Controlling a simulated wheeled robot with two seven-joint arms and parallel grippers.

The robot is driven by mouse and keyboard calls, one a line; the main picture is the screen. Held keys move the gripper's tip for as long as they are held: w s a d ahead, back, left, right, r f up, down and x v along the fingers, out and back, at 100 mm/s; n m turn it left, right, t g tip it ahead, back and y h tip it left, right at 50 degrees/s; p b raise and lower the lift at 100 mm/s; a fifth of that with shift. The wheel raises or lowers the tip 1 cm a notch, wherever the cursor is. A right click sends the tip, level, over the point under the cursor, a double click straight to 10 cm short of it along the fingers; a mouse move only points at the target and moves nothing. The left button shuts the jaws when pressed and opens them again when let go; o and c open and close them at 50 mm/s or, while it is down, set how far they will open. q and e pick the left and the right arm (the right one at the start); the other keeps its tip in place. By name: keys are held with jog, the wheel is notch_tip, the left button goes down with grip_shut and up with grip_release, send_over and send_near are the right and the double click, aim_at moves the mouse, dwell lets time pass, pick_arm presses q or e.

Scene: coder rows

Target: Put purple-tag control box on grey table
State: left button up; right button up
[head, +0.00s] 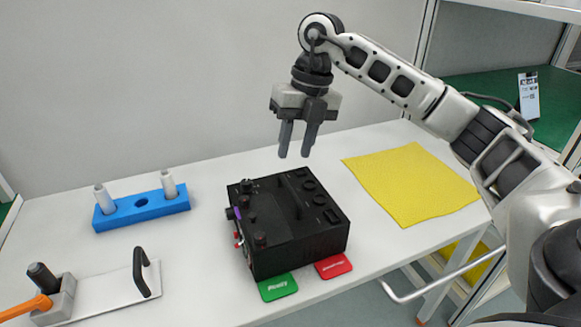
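The black control box (290,222) stands on a pale, whitish table (215,285) near its front edge. It has knobs and sockets on top, and a small purple mark (237,213) shows on its left side. My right gripper (295,154) hangs above and behind the box, fingers pointing down. The fingers are apart with nothing between them, and they do not touch the box. My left gripper is not in view. I cannot tell whether this pale table is the grey table; no other clearly grey table shows.
A green tag (278,287) and a red tag (333,266) lie before the box. A yellow cloth (411,183) lies at right. A blue block with white pegs (142,208) and a plate with a black handle (113,290) are at left. Green shelving (495,95) stands behind right.

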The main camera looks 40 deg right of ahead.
jog(key=v, duration=0.4)
jog(key=shift+r, duration=0.1)
dwell(0.4)
